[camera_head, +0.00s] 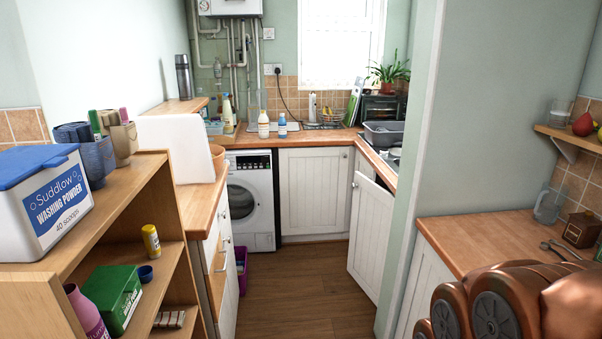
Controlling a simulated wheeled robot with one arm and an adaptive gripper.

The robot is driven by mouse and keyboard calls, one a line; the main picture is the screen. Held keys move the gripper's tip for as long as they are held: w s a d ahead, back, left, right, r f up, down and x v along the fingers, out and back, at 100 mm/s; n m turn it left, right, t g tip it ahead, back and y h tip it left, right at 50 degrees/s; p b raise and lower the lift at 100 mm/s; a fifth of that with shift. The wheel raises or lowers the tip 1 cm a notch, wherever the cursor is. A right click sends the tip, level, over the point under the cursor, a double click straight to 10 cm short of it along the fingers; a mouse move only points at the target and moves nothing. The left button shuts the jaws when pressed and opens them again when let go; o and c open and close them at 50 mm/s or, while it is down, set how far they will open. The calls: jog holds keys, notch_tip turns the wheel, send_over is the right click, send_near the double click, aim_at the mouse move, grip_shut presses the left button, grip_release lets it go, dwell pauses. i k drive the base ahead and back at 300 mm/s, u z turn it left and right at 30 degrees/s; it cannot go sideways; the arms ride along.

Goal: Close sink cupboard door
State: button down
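A white panelled cupboard door (371,237) stands open on the right side of the kitchen, under the right-hand worktop. It swings out over the wooden floor, and a small knob shows near its upper left edge. The sink area (391,158) lies on the worktop above it, partly hidden by the wall end. Another white cupboard door (314,192) at the back, under the corner worktop, is shut. My arm's copper-coloured links show at the lower right. My gripper is not in view.
A wooden shelf unit (146,196) with a washing powder box (45,203) stands at the near left. A washing machine (250,200) is at the back. A wall end (408,190) and side worktop (480,240) border the right. The wooden floor (305,280) between is clear.

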aim_at(372, 205)
jog(key=i, duration=2.75)
jog(key=u, duration=1.2)
